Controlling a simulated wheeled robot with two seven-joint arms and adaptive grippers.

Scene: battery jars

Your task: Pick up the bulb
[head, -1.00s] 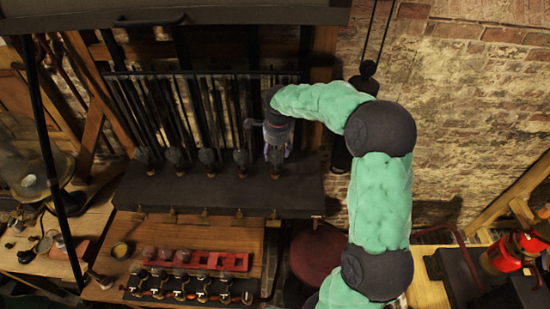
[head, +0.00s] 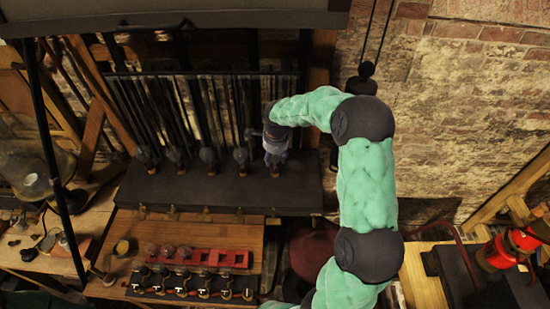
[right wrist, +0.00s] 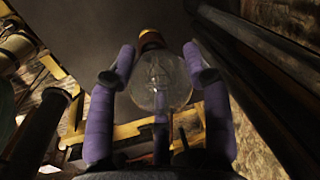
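The clear glass bulb (right wrist: 158,82) with a brass cap is in the right wrist view, its cap pointing away from me. My right gripper (right wrist: 161,62) has its two purple-padded fingers on either side of the glass, at or very near its sides. I cannot tell if they press on it. In the head view my right gripper (head: 276,160) points down at the right end of the dark shelf (head: 220,194) and mostly hides this bulb. My left gripper is not in view.
Several bulbs stand in a row on the shelf, the nearest (head: 241,160) left of my gripper. Dark rods (head: 190,105) rise behind them. Below is a red holder (head: 218,258) on a wooden board. A red lantern (head: 510,250) stands at far right.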

